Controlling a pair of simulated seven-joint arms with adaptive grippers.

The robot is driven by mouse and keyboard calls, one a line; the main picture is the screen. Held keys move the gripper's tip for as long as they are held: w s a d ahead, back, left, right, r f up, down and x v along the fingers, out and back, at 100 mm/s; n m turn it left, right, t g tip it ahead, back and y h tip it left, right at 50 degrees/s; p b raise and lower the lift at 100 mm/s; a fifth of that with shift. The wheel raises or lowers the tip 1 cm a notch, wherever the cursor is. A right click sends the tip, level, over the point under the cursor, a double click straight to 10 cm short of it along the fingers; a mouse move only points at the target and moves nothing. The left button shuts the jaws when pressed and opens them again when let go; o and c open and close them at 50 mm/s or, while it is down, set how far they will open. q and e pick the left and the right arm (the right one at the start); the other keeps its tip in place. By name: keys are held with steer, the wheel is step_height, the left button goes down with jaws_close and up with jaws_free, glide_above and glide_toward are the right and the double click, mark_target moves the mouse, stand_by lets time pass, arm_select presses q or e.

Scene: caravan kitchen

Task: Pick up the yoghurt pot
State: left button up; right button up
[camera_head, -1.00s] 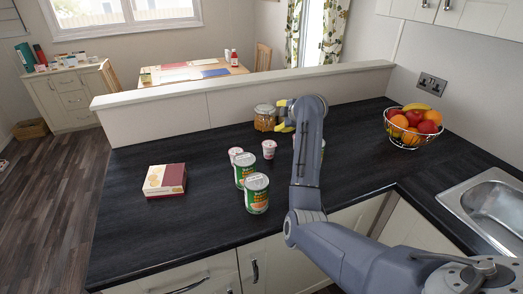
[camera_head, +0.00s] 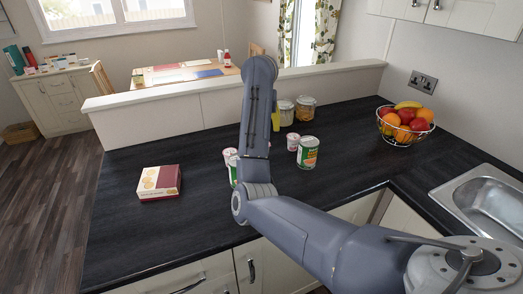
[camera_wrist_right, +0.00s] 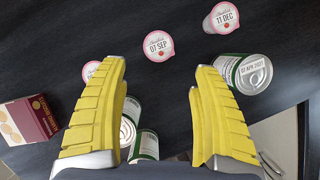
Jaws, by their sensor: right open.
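Three small yoghurt pots with pink-and-white lids show in the right wrist view. One marked 01 SEP (camera_wrist_right: 158,44) lies just beyond the gap between my fingertips. One marked 11 DEC (camera_wrist_right: 222,18) is at upper right, and a third (camera_wrist_right: 90,70) is partly behind the left finger. In the head view one pot (camera_head: 293,141) stands beside a can and another (camera_head: 229,153) shows left of my arm; the third is hidden. My right gripper (camera_wrist_right: 160,68) is open and empty, above the counter, its yellow fingers apart. In the head view my arm mostly hides it. My left gripper is not in view.
Two jars (camera_head: 286,114) (camera_head: 305,108) stand by the ledge. A box (camera_head: 159,182) is at left, a fruit bowl (camera_head: 406,125) at right. The counter's left and front are mostly clear.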

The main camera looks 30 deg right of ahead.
steer(key=x, duration=0.4)
steer(key=shift+w+d+f, duration=0.15)
steer(key=shift+d+f, duration=0.1)
steer(key=shift+f, duration=0.05)
steer(key=shift+w+f, duration=0.1)
steer(key=shift+f, duration=0.15)
steer(key=shift+d+f, duration=0.15)
steer(key=shift+f, duration=0.5)
steer(key=shift+a+x, duration=0.15)
steer(key=shift+x, duration=2.4)
steer(key=shift+a+x, duration=0.2)
steer(key=shift+x, duration=2.35)
steer(key=shift+f, duration=0.1)
steer(key=c, duration=1.4)
